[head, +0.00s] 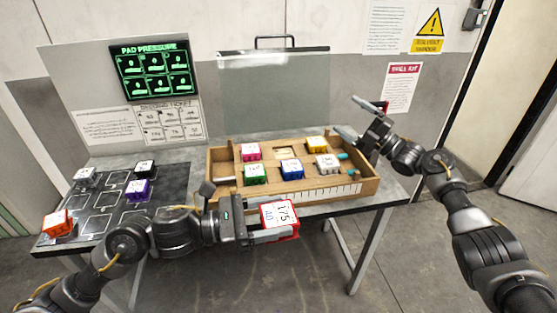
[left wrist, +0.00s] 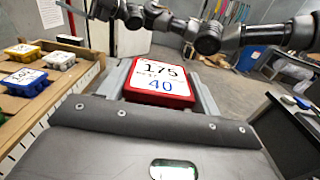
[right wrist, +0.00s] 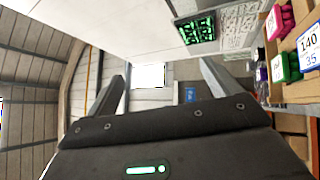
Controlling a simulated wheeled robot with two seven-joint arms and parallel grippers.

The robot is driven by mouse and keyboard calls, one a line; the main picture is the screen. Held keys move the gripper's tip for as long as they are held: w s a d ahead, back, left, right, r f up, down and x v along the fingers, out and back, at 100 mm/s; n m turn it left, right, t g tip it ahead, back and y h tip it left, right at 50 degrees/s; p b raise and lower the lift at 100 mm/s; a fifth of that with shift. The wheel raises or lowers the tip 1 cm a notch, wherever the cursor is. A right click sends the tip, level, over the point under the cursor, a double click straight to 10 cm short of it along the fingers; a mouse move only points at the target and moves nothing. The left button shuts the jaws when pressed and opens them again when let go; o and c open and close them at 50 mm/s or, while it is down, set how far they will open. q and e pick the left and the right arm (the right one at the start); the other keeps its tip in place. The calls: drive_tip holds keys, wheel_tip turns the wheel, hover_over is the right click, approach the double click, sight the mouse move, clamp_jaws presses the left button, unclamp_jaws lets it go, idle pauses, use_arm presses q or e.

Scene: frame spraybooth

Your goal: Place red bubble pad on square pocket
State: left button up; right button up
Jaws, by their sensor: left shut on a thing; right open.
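My left gripper (head: 268,223) is shut on the red bubble pad (head: 280,220), which has a white top label reading 175 and 40. It holds the pad in front of the wooden tray's front edge; the pad also shows between the fingers in the left wrist view (left wrist: 160,83). A dark mat with outlined square pockets (head: 103,197) lies on the left of the table. Orange (head: 57,223), purple (head: 138,190), black and grey pads sit on it. My right gripper (head: 362,118) is open and empty, raised above the tray's right end.
The wooden tray (head: 365,186) holds pink (head: 250,151), green (head: 255,174), blue (head: 292,169), yellow (head: 317,145) and white (head: 328,162) pads. A pad pressure screen (head: 155,70) stands behind the mat. Several mat pockets look empty.

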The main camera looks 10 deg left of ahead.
drive_tip(key=s+a+r+n+g+y, duration=0.1)
drive_tip(key=s+a+r+n+g, duration=0.4)
drive_tip(key=a, duration=0.3)
drive_tip(key=s+a+r+n+g, duration=0.3)
drive_tip(key=s+a+r+g, duration=0.2)
drive_tip(key=a+r, duration=0.3)
drive_tip(key=s+a+r+n+g+h, duration=0.3)
drive_tip(key=s+a+n+g+h, duration=0.2)
drive_tip(key=s+a, duration=0.55)
drive_tip(key=s+h, duration=0.2)
drive_tip(key=s, duration=0.3)
use_arm(q)
drive_tip(key=shift+a, duration=0.1)
drive_tip(key=shift+s, duration=0.1)
use_arm(e)
drive_tip(key=m+t+h, duration=0.2)
drive_tip(key=t+h, duration=0.2)
drive_tip(key=h, duration=0.9)
hover_over(278, 214)
wheel_tip(278, 214, down, 8)
drive_tip(key=f, duration=0.1)
wheel_tip(278, 214, down, 12)
drive_tip(key=shift+r, duration=0.25)
